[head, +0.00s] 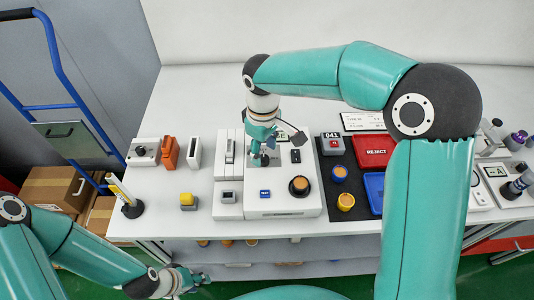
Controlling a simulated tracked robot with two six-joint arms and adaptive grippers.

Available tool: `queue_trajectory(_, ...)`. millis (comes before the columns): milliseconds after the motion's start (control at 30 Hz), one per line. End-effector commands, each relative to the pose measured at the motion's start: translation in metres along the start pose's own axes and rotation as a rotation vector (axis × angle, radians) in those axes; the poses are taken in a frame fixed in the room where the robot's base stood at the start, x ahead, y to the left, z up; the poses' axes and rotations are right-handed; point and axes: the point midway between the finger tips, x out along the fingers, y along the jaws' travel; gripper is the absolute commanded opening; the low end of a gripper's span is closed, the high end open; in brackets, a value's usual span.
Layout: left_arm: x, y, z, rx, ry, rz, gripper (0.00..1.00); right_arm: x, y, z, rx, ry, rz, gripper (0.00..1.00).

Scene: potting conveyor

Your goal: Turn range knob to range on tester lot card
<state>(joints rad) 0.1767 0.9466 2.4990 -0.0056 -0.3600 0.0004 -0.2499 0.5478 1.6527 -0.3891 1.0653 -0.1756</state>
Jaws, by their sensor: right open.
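The tester is a white unit (277,207) near the middle of the bench. A round black socket or knob with an orange-brown top (299,186) sits on its right side. A white card (364,121) with print too small to read lies behind. My left gripper (193,280) is low, in front of the bench.
Right of the tester are a grey box marked 041 (332,144), a red REJECT tray (374,151), a blue tray (374,190) and round capped pots (345,201). Bare bench lies at the left front.

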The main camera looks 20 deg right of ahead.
Motion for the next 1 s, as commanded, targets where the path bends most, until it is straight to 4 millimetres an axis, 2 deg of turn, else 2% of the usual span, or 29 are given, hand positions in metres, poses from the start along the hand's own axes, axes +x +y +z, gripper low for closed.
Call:
queue_trajectory(100, -0.002, 0.001, 0.000, 0.000, 0.000, 0.000, 0.40, 0.016, 0.000, 0.000, -0.001, -0.003, 0.000, 0.55)
queue_trajectory(200, -0.002, 0.001, 0.000, 0.000, 0.000, 0.000, 0.40, 0.024, 0.000, 0.000, -0.001, -0.001, 0.001, 0.55)
queue_trajectory(567, -0.002, 0.001, 0.000, 0.000, 0.000, 0.000, 0.40, 0.029, 0.000, -0.001, -0.001, 0.001, 0.001, 0.55)
queue_trajectory(667, -0.002, 0.001, 0.000, 0.000, 0.000, 0.000, 0.40, 0.029, 0.000, -0.001, -0.001, 0.001, 0.001, 0.42)
queue_trajectory(900, -0.002, 0.001, 0.000, 0.000, 0.000, 0.000, 0.40, 0.029, 0.000, -0.001, -0.001, 0.000, 0.000, 0.02)
queue_trajectory(933, -0.002, 0.001, 0.000, 0.000, 0.000, 0.000, 0.40, 0.029, 0.000, -0.001, -0.001, 0.001, 0.000, 0.00)
queue_trajectory(967, -0.002, 0.000, -0.001, -0.003, 0.002, 0.000, 0.40, 0.029, 0.010, 0.008, 0.006, 0.001, 0.000, 0.00)
queue_trajectory(1000, -0.002, 0.001, 0.000, 0.000, 0.000, 0.000, 0.40, 0.029, 0.006, 0.004, 0.001, 0.000, 0.001, 0.00)
